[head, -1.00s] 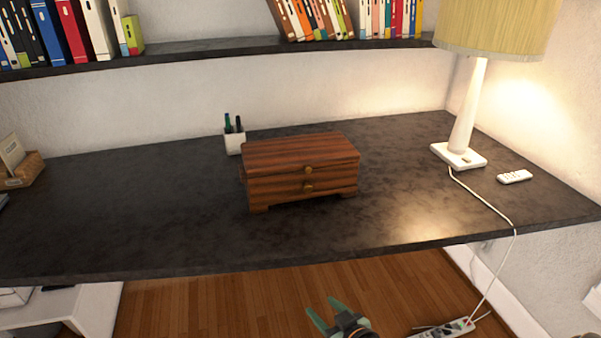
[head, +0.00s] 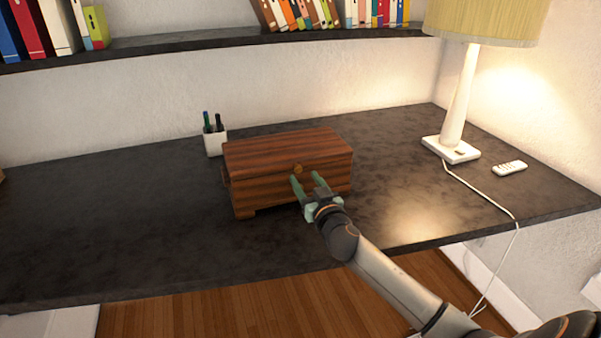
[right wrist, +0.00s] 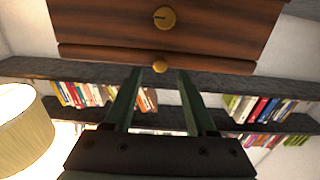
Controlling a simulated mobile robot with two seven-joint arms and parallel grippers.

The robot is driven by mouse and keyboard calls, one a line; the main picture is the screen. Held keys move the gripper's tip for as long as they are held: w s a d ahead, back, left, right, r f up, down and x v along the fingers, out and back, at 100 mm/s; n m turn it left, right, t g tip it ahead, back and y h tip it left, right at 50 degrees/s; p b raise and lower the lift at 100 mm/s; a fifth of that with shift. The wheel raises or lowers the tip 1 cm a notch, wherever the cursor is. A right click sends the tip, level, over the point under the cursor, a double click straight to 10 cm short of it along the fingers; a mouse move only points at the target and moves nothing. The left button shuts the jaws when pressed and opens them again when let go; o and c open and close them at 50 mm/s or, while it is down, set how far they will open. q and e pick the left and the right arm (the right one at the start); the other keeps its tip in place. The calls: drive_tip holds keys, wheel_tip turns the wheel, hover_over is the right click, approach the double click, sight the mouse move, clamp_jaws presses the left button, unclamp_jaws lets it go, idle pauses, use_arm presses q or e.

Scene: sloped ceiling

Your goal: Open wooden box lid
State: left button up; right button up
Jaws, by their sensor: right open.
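The wooden box (head: 285,149) stands on the dark desk with its lid closed. In the head view the gripper hides the drawer knob. My left gripper is not in view.
A white pen cup (head: 215,143) stands behind the box at left. A lamp (head: 453,146) and a white remote (head: 510,168) are at right. A bookshelf (head: 190,45) runs above.

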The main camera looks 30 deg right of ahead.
sight(299, 171)
drive_tip(key=shift+x, duration=2.05)
clamp_jaws()
